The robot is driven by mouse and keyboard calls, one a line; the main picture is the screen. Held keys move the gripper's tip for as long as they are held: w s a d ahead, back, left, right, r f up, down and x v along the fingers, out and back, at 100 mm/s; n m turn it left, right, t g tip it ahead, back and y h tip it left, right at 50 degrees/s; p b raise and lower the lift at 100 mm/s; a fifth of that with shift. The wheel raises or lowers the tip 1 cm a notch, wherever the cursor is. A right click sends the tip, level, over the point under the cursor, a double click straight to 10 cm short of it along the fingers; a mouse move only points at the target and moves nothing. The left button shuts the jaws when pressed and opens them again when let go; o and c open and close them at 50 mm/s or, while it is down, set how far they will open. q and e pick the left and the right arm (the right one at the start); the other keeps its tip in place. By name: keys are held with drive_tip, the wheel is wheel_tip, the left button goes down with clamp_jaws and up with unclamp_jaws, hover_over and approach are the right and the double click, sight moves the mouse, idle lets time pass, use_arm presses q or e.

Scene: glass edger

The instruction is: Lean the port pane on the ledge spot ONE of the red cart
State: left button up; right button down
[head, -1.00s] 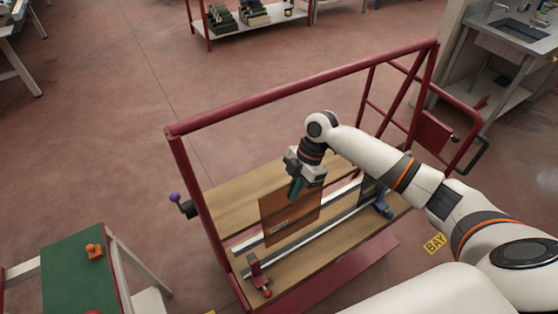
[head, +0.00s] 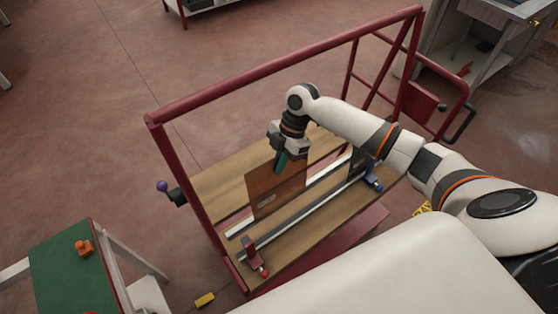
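The red cart (head: 290,82) stands in the middle, with wooden boards (head: 222,187) and pale rails (head: 325,178) along its ledge. A brown, see-through pane (head: 275,192) stands nearly upright at the rails, in the left half of the ledge. I cannot tell whether its lower edge touches the ledge. My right gripper (head: 281,164) is at the pane's top edge, with a teal finger in front, and appears shut on it. The far finger is hidden. A dark pane (head: 357,166) stands further right, partly behind my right arm. My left gripper is not in view.
A red-tipped clamp (head: 253,254) and a blue clamp (head: 373,183) sit on the front rail. A purple-knobbed lever (head: 170,190) juts from the cart's left post. A green-topped table (head: 70,280) with an orange item stands front left. The floor beyond the cart is clear.

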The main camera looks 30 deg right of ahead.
sight(281, 202)
drive_tip(key=shift+f+b, duration=0.35)
drive_tip(key=shift+f, duration=0.45)
drive_tip(key=shift+s+f+b, duration=0.15)
drive_tip(key=shift+f+b, duration=0.95)
drive_tip(key=shift+f, duration=0.75)
drive_tip(key=shift+s+f+b, duration=0.15)
drive_tip(key=shift+f+b, duration=1.3)
drive_tip(key=shift+f, duration=0.9)
drive_tip(key=shift+s+f+b, duration=0.15)
drive_tip(key=shift+f+b, duration=1.3)
drive_tip(key=shift+f, duration=0.85)
drive_tip(key=shift+f+b, duration=0.3)
drive_tip(key=shift+f, duration=0.25)
drive_tip(key=c, duration=1.5)
unclamp_jaws()
drive_tip(key=shift+s, duration=0.1)
drive_tip(key=shift+c, duration=0.2)
drive_tip(key=shift+d, duration=0.1)
drive_tip(key=b+v, duration=0.2)
drive_tip(key=v, duration=0.9)
drive_tip(key=shift+d+r+b, duration=0.15)
drive_tip(key=shift+r+b, duration=0.2)
drive_tip(key=shift+r, duration=0.15)
